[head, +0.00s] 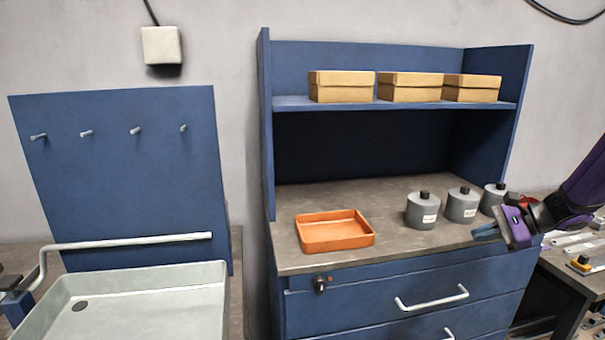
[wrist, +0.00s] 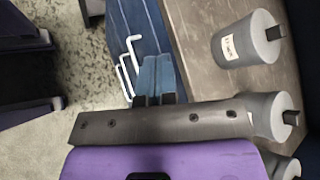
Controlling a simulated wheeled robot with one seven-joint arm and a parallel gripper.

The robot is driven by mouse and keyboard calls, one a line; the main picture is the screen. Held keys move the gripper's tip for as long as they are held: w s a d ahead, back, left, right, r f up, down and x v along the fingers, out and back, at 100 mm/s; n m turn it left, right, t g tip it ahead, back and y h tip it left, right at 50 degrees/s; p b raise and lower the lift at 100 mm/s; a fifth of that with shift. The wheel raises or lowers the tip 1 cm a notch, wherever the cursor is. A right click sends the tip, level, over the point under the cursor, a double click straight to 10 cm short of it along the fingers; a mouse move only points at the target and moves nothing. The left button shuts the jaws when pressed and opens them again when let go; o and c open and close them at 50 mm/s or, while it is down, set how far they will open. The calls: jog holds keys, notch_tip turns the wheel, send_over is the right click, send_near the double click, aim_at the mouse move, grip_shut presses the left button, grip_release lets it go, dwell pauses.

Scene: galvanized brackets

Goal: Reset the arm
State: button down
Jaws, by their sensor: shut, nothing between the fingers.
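My arm comes in from the right edge of the head view. My gripper (head: 484,233) is at the front right edge of the counter (head: 390,235), in front of the grey canisters. Its fingers also show in the wrist view (wrist: 155,99), side by side, shut and empty. A purple and dark grey gripper body fills the lower part of the wrist view and hides part of two canisters.
Grey canisters (head: 421,210) (head: 462,205) (head: 494,197) stand close by. An orange tray (head: 334,246) is on the counter, with drawers (head: 400,305) below. Tan boxes (head: 341,87) sit on the shelf (head: 290,103). A pale sink (head: 150,300) and pegboard (head: 120,200) are left.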

jog(key=s+a+r+n+g+h, duration=0.2)
jog(key=s+a+r+n+g, duration=0.1)
jog(key=s+a+r+n, duration=0.35)
jog(key=s+a+r+n+t+h, duration=0.1)
jog(key=s+a+r+n+h, duration=0.1)
jog(key=s, duration=0.5)
jog(key=s+a+r+n+t+h, duration=0.1)
jog(key=s+a+r+n+h, duration=0.2)
jog(key=s, duration=0.4)
jog(key=s+a+r+n+t+h, duration=0.1)
jog(key=s+a+r+n+h, duration=0.2)
jog(key=s+r, duration=0.3)
jog(key=shift+s+a+r+n, duration=0.25)
jog(key=shift+s+a+n, duration=0.1)
jog(key=shift+s+n, duration=0.15)
dwell(0.4)
